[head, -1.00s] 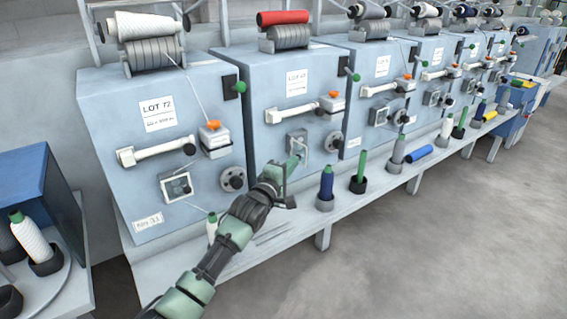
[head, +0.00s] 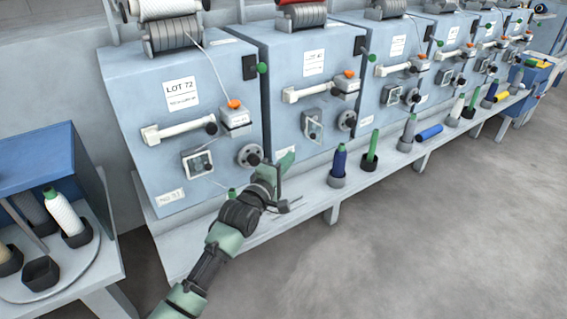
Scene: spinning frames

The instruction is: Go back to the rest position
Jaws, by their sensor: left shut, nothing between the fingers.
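My left gripper (head: 284,180) is shut and empty at the front of the bench, in the head view. My left arm reaches up to it from the bottom. The gripper is in front of the lower part of the second machine (head: 290,110), right of the LOT 72 machine (head: 175,115). My right gripper is not in view.
The bench (head: 330,198) runs along the machines. A blue bobbin (head: 429,133) lies farther right. The floor (head: 420,240) at right is clear.

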